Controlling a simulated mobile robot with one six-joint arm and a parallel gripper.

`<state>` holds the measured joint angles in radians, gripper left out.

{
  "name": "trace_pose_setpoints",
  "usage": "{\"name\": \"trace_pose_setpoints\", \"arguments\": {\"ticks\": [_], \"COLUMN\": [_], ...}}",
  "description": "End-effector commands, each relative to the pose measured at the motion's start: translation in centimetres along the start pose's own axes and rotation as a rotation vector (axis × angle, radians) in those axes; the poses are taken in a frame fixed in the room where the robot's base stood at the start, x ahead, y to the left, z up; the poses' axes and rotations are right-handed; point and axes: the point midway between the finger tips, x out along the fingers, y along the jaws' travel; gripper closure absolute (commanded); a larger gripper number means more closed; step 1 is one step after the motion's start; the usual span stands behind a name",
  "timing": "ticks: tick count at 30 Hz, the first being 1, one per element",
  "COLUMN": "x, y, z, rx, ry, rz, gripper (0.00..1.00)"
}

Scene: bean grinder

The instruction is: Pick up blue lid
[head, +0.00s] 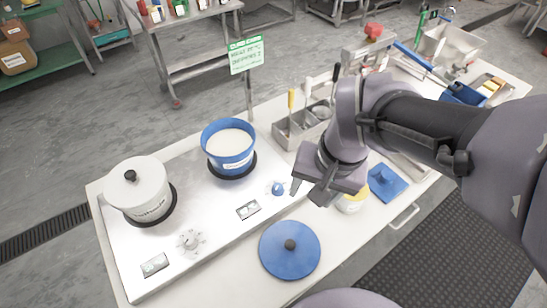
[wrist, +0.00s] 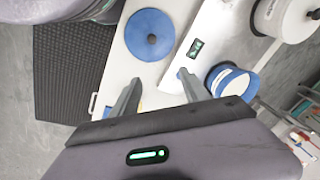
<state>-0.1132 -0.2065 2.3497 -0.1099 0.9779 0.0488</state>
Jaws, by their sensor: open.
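The blue lid (head: 289,257) is a round disc with a dark knob at its centre. It lies flat on the white counter in front of the cooktop, and it also shows in the wrist view (wrist: 150,36) at the upper middle. My gripper (head: 314,193) is open and empty, above and to the right of the lid in the head view. Its two fingers show in the wrist view (wrist: 158,95) with the lid beyond them, apart from it. A blue pot (head: 229,150) with white contents stands uncovered on the back burner.
A white lidded pot (head: 140,193) stands on the left burner. A yellow-and-white container (head: 351,203) and a blue square item (head: 386,184) sit right of my gripper. A utensil holder (head: 296,127) stands behind. The counter around the lid is clear.

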Motion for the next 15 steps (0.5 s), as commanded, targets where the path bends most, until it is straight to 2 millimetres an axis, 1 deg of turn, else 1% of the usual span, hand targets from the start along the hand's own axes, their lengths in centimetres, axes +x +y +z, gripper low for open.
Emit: {"name": "trace_pose_setpoints", "arguments": {"ticks": [3, 9, 12, 15], "x": [2.3, 7.1, 8.4, 8.8], "y": [-0.8, -1.7, -1.8, -1.8], "z": [-0.8, -1.2, -1.2, -1.2], "rx": [-0.027, -0.072, -0.083, -0.085], "ry": [-0.094, -0.232, -0.264, -0.268], "rz": [0.055, 0.144, 0.167, 0.171], "gripper": [0.46, 0.46, 0.46, 0.46]}}
